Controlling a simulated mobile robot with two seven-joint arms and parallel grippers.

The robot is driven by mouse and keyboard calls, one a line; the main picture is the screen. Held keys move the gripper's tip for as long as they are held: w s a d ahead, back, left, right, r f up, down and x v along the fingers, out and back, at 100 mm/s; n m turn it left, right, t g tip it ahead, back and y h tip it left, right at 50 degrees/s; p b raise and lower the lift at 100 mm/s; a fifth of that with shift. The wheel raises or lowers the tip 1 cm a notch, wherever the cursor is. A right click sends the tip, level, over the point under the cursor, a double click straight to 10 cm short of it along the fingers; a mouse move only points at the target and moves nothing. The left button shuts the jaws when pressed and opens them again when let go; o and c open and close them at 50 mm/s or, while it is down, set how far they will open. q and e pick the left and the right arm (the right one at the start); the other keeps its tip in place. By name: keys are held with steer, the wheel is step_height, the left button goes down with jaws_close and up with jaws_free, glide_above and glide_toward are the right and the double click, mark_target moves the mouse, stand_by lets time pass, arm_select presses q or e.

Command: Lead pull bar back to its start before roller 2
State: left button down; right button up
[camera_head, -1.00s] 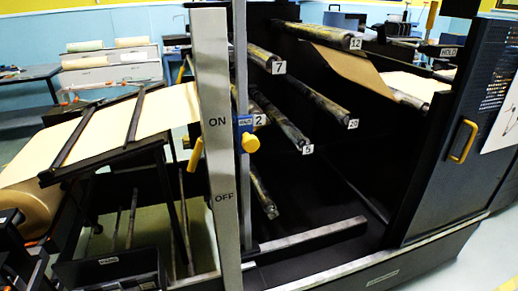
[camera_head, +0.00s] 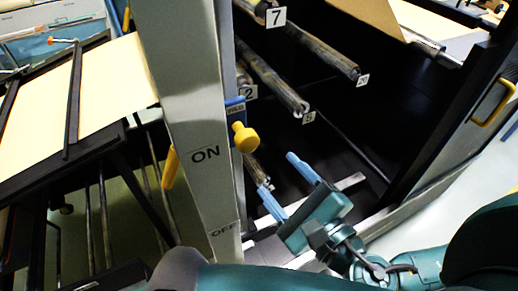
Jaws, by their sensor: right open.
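A yellow knob (camera_head: 245,138) sits at a small blue labelled piece (camera_head: 235,111) on the inner side of the grey ON/OFF post, beside the number 2 tag (camera_head: 249,92). This piece may be the pull bar; its label is too small to read. Roller 2 is mostly hidden behind the post. My right gripper (camera_head: 277,173) has two light blue fingers, spread apart and empty. It appears below and right of the yellow knob, in front of the machine's dark opening, and does not touch the knob. My left gripper is not in view.
The grey post (camera_head: 185,100) carries a yellow lever (camera_head: 170,168) near ON. Rollers tagged 7 (camera_head: 275,17) and others reach out above my right gripper. A dark door (camera_head: 460,110) with a yellow handle stands at right. Pale paper (camera_head: 115,85) lies on the left feed table.

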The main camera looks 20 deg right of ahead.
mark_target(250, 145)
steer(key=b+x, duration=0.1)
steer(key=x, duration=0.9)
steer(key=shift+w+a+b, duration=0.15)
steer(key=shift+w+b, duration=0.1)
steer(key=shift+b, duration=0.15)
steer(key=shift+x, duration=0.8)
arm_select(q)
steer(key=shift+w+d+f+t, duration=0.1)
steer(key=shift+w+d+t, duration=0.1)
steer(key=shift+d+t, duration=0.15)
